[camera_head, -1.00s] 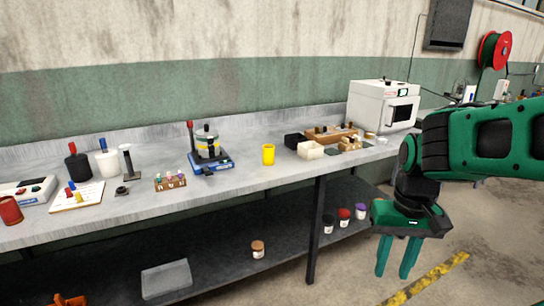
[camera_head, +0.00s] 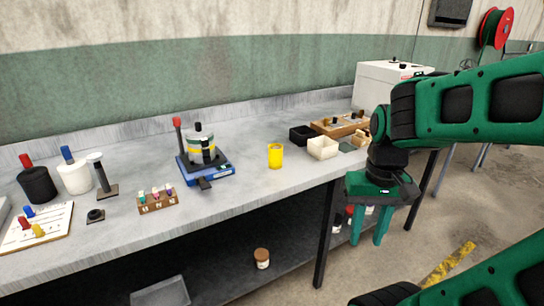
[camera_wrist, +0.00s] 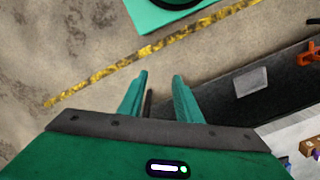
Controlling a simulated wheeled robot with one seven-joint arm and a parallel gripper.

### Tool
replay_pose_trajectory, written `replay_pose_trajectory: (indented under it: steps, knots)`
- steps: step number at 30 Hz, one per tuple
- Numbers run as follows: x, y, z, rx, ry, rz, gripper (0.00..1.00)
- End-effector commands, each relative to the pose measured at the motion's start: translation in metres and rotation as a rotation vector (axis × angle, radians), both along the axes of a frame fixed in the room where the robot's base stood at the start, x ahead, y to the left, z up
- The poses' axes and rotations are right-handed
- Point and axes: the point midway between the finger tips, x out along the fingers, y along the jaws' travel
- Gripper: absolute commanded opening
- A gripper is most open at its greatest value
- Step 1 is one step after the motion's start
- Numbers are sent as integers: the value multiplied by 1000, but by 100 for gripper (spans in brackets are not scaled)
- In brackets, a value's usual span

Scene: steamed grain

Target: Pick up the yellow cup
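The yellow cup (camera_head: 275,156) stands upright on the grey workbench (camera_head: 240,186), near its front edge, in the head view. My gripper (camera_head: 371,240) hangs fingers down in front of the bench, to the right of the cup and lower in the picture. Its two green fingers are apart with nothing between them. In the wrist view my gripper (camera_wrist: 158,80) also shows open and empty over the floor. I cannot make out the cup in the wrist view.
A blue device with a pot (camera_head: 203,150) stands left of the cup. A black bin (camera_head: 302,136) and a white bin (camera_head: 322,148) stand right of it. A rack of small bottles (camera_head: 157,201) is further left. A lower shelf (camera_head: 240,262) runs underneath.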

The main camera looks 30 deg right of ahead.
Motion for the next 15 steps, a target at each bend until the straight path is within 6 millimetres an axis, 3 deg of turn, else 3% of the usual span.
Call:
replay_pose_trajectory:
  steps: [7,8,12,15]
  knots:
    - [0,0,0,0,0,0,31]
    - [0,0,0,0,0,0,34]
    - [-9,0,3,-1,-12,-11,65]
    - [2,-1,-4,-1,-8,-46,65]
